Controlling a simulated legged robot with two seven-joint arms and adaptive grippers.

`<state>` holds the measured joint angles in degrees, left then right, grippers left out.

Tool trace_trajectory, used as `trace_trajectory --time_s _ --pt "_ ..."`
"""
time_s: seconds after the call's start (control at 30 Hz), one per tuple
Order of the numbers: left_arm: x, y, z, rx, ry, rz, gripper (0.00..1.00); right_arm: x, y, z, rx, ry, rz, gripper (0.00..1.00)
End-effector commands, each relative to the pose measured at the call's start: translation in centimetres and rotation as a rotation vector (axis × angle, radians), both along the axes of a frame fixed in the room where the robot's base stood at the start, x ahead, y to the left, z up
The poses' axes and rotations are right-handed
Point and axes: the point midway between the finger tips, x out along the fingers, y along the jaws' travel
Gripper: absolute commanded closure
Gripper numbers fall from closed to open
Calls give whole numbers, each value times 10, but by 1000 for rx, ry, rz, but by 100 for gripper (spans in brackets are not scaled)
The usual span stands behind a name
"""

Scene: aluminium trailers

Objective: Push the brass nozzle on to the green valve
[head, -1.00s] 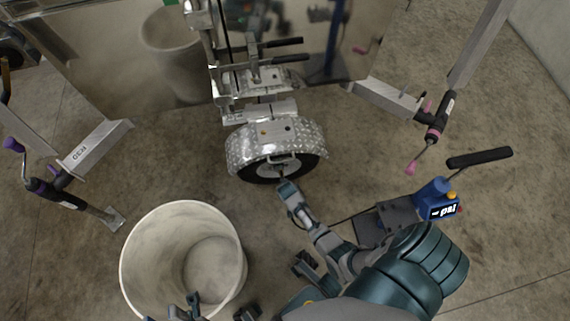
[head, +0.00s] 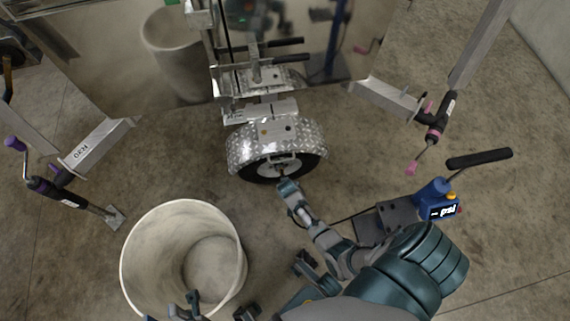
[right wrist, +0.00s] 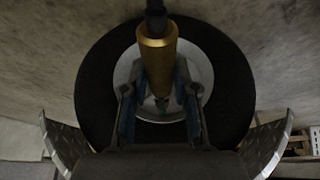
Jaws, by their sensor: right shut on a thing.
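The brass nozzle (right wrist: 157,52) is a short gold cylinder with a dark hose end at its top in the right wrist view. My right gripper (right wrist: 160,108) is shut on it, with a finger on either side. In the head view my right gripper (head: 284,184) is at the lower front of the trailer wheel (head: 310,164), close to the hub. The wheel (right wrist: 95,85) fills the background of the wrist view. I cannot make out the green valve; the nozzle and fingers cover part of the hub. My left gripper (head: 186,309) is low beside the bin, partly cut off, its jaw state unclear.
A large white bin (head: 124,262) stands left of my right arm. A blue device with a black handle (head: 437,195) is on the floor at right. A silver tread-plate fender (head: 240,146) arches over the wheel. Trailer legs (head: 100,143) (head: 385,98) stand at both sides.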

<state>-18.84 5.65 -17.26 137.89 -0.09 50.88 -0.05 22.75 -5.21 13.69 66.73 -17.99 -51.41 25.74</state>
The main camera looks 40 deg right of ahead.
Motion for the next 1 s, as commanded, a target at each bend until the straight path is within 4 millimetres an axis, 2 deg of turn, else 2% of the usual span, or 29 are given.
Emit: trace_trajectory --time_s 1.0 --pt "1 0 -10 1 12 -1 60 22 -14 0 -1 -1 0 100"
